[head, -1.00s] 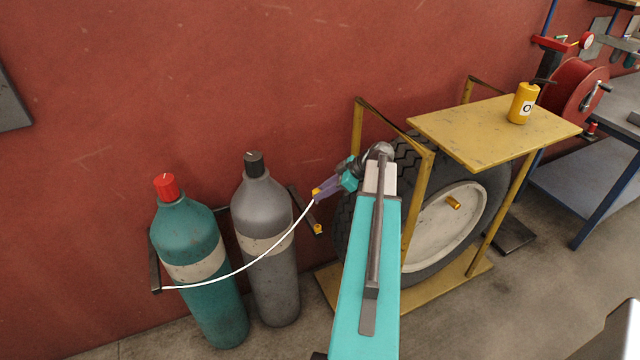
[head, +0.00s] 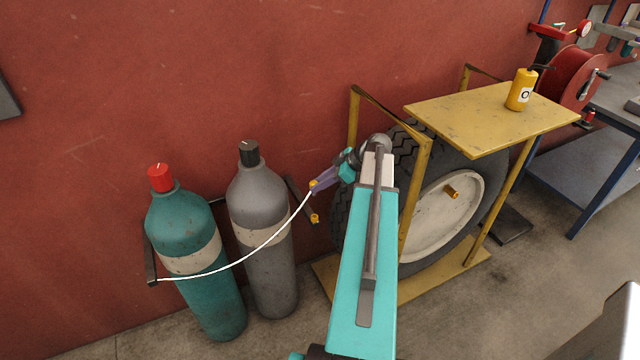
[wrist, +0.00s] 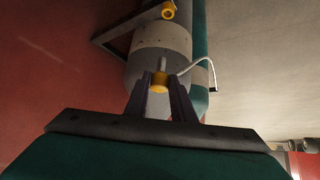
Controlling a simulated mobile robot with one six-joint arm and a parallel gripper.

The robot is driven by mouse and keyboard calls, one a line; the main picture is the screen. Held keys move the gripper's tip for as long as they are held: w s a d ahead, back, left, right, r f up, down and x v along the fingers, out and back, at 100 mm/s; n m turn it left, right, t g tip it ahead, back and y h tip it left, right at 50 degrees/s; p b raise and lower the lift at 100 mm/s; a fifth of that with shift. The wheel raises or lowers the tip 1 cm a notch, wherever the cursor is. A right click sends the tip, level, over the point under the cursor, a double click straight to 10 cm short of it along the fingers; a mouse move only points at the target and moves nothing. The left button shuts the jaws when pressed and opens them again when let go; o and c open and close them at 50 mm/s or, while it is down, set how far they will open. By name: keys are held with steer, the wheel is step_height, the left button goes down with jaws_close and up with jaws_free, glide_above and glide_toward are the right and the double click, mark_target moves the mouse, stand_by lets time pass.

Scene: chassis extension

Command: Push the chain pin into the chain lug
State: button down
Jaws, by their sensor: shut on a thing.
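The chain pin (head: 313,184) is a small yellow piece at the end of a white chain (head: 255,252) that sags across the two cylinders. My gripper (head: 320,183) is shut on the pin; in the wrist view the pin (wrist: 159,82) sits between the two dark fingertips, with a thin grey shaft pointing away from them. The chain lug (head: 315,218) is a yellow ring at the end of a dark wall bracket, below the pin in the head view. In the wrist view the lug (wrist: 168,10) shows at the top, apart from the pin.
A grey cylinder (head: 260,192) and a teal cylinder (head: 180,225) stand against the red wall. A yellow frame (head: 480,125) with a tyre (head: 340,215) stands right of the bracket, close to my arm. A yellow can (head: 521,90) is on its top.

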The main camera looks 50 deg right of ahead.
steer(key=shift+f+b, duration=1.5)
steer(key=shift+f, duration=0.65)
steer(key=shift+b, duration=1.1)
stand_by(0.8)
steer(key=shift+f+b, duration=2.4)
steer(key=shift+f, duration=0.55)
stand_by(1.0)
